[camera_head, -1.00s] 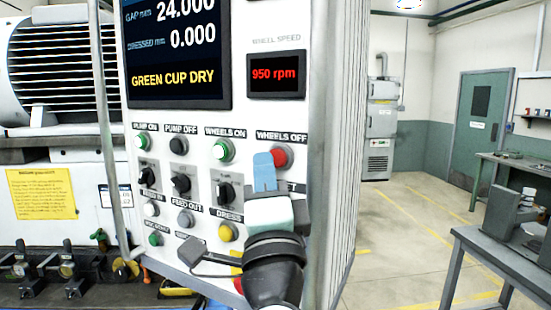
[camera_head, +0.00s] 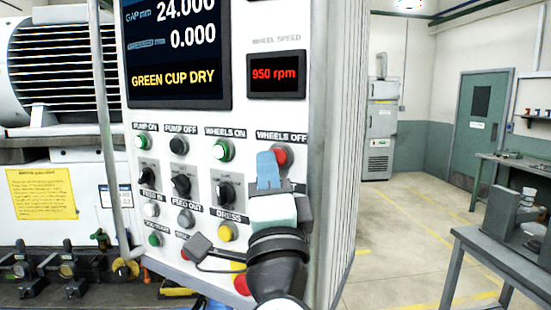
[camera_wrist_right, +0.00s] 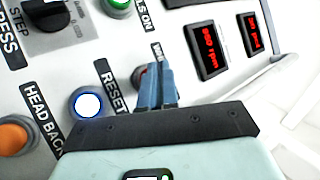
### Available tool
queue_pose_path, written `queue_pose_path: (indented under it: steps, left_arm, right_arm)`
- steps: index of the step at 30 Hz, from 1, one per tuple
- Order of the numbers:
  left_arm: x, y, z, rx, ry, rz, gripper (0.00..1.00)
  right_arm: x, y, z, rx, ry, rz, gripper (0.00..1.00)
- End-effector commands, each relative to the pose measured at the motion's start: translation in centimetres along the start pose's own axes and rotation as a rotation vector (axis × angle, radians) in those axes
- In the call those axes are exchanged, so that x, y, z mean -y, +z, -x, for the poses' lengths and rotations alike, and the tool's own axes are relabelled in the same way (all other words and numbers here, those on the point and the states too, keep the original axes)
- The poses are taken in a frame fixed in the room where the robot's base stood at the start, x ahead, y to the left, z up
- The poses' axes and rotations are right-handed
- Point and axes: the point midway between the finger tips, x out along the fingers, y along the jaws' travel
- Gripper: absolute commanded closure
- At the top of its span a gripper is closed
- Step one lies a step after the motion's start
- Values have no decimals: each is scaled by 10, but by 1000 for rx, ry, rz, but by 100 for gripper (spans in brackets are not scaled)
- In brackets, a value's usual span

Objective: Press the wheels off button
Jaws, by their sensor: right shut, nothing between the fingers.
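The red WHEELS OFF button (camera_head: 283,155) sits under its label at the right of the control panel (camera_head: 236,120). Its left and lower part is hidden behind my right gripper (camera_head: 267,158). The right gripper is shut, with nothing between its blue fingers, and its tips are at the button. In the right wrist view the fingers (camera_wrist_right: 157,88) cover most of the button, leaving a small red edge (camera_wrist_right: 143,72). I cannot tell whether the tips touch it. The left gripper is not in view.
The lit green WHEELS ON button (camera_head: 223,150) is left of the button. Dark rotary knobs (camera_head: 228,192) and a yellow DRESS button (camera_head: 228,232) are close by. The speed display (camera_head: 276,74) reads 950 rpm. A grey table (camera_head: 500,260) stands at the right.

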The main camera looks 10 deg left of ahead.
Motion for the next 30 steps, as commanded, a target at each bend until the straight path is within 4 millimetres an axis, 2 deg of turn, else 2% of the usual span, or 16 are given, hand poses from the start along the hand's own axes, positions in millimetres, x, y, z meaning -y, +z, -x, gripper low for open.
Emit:
queue_pose_path:
  steps: [30]
  left_arm:
    - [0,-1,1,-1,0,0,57]
  right_arm:
    - [-6,-8,-9,-3,0,2,100]
